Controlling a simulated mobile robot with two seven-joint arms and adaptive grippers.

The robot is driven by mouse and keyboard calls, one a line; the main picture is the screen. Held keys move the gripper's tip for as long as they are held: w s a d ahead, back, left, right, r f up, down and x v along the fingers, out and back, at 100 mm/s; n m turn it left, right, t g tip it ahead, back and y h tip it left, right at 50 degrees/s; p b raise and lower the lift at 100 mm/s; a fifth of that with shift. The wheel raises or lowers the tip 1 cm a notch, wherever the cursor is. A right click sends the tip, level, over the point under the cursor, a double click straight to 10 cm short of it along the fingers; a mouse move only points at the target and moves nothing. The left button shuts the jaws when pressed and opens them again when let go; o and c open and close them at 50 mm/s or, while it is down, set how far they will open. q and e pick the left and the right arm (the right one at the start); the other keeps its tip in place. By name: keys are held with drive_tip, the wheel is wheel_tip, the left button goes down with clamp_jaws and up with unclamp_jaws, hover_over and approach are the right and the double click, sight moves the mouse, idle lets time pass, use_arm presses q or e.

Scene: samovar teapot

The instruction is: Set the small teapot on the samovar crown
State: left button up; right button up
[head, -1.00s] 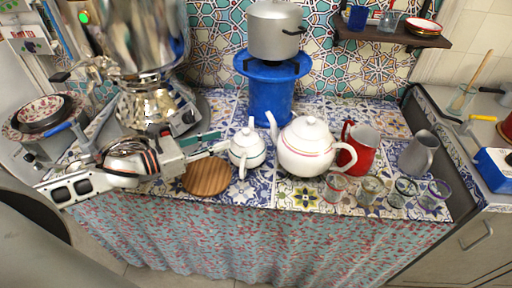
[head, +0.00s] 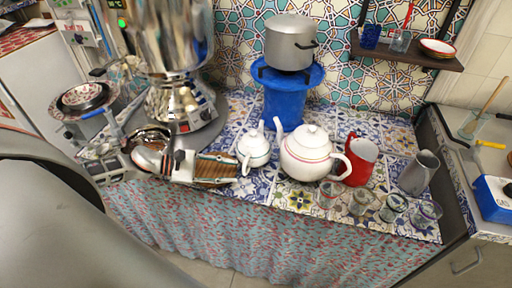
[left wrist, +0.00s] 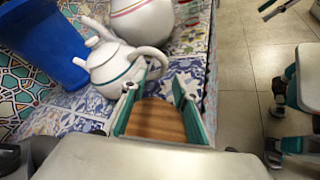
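The small teapot (head: 255,152), white with a green line, stands upright on the tiled counter beside the large teapot. The samovar (head: 176,38), tall and shiny metal, stands to its left; its crown is cut off by the head view's top edge. My left gripper (head: 235,169) is open and empty, low over the round wooden board, just left of the small teapot.
The large white teapot (head: 308,158) stands right of the small one, with a red jug (head: 361,162) and several glasses beyond. A blue stand (head: 284,105) carries a grey pot (head: 291,44) behind. The wooden board (head: 217,172) lies near the counter's front edge.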

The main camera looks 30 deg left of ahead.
sight(245, 173)
use_arm(q)
drive_tip(key=p+x, duration=0.1)
drive_tip(key=x, duration=0.4)
drive_tip(key=shift+s+d+r, duration=0.15)
drive_tip(key=shift+d, duration=0.1)
drive_tip(key=shift+d+p, duration=0.15)
drive_tip(key=shift+p, duration=0.15)
use_arm(e)
drive_tip(key=shift+w+d+r, duration=0.15)
drive_tip(key=shift+w+r, duration=0.05)
drive_tip(key=shift+r, duration=0.9)
use_arm(q)
drive_tip(key=shift+c, duration=0.4)
clamp_jaws()
use_arm(e)
drive_tip(key=shift+s+f, duration=0.1)
drive_tip(key=shift+f, duration=0.1)
